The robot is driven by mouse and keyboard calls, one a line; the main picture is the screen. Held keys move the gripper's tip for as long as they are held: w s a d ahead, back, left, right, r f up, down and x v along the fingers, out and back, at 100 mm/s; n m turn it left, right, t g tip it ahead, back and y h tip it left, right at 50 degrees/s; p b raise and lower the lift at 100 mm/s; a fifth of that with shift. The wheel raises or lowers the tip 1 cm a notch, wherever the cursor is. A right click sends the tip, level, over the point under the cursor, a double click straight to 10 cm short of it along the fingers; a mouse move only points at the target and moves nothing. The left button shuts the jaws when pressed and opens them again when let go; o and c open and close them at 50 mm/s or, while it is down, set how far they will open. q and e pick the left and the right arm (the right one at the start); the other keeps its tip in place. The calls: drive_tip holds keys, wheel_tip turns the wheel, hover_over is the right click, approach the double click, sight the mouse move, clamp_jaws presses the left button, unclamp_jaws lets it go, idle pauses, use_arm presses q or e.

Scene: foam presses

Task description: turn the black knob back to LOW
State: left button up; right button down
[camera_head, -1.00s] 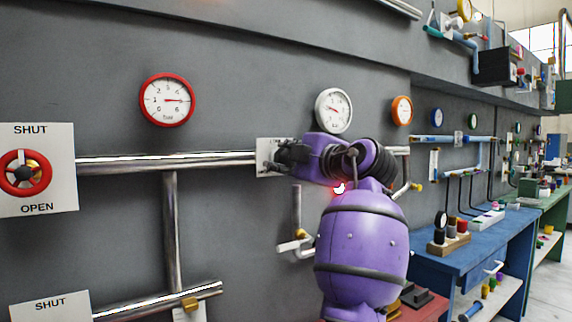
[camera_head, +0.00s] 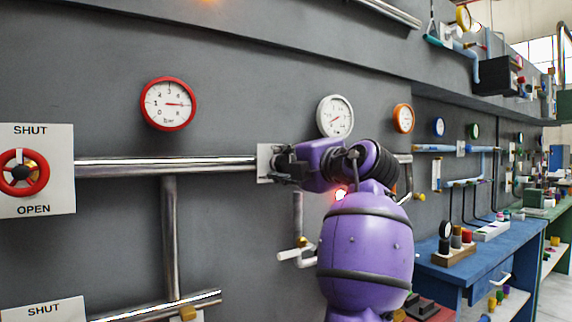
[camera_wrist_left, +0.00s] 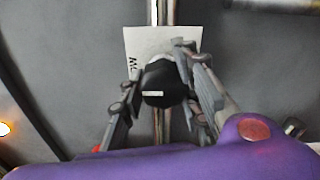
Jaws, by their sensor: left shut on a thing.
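The black knob (camera_wrist_left: 158,80) sits on a white label plate (camera_wrist_left: 136,42) on the pipe in the left wrist view. A short white mark shows on the knob's face. Only a few letters of the plate's writing show at its left edge; the rest is hidden. My left gripper (camera_wrist_left: 157,88) is shut on the knob, one finger on each side. In the head view my left gripper (camera_head: 281,163) is in front of the plate (camera_head: 263,164), and the knob is hidden behind it. My right gripper is not in view.
A white-rimmed gauge (camera_head: 335,117) hangs above my left wrist, with a red gauge (camera_head: 169,104) to its left. A red valve wheel (camera_head: 22,174) is at the far left. A blue bench (camera_head: 465,262) stands at the right.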

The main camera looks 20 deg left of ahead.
use_arm(q)
drive_tip(key=shift+s+r, duration=0.1)
drive_tip(key=shift+r, duration=0.35)
drive_tip(key=o, duration=1.1)
drive_tip(key=shift+c, duration=0.2)
drive_tip(key=shift+o, duration=0.2)
drive_tip(key=shift+a+f, duration=0.1)
drive_tip(key=shift+f, duration=0.05)
drive_tip(key=shift+f, duration=0.1)
drive_tip(key=v, duration=1.2)
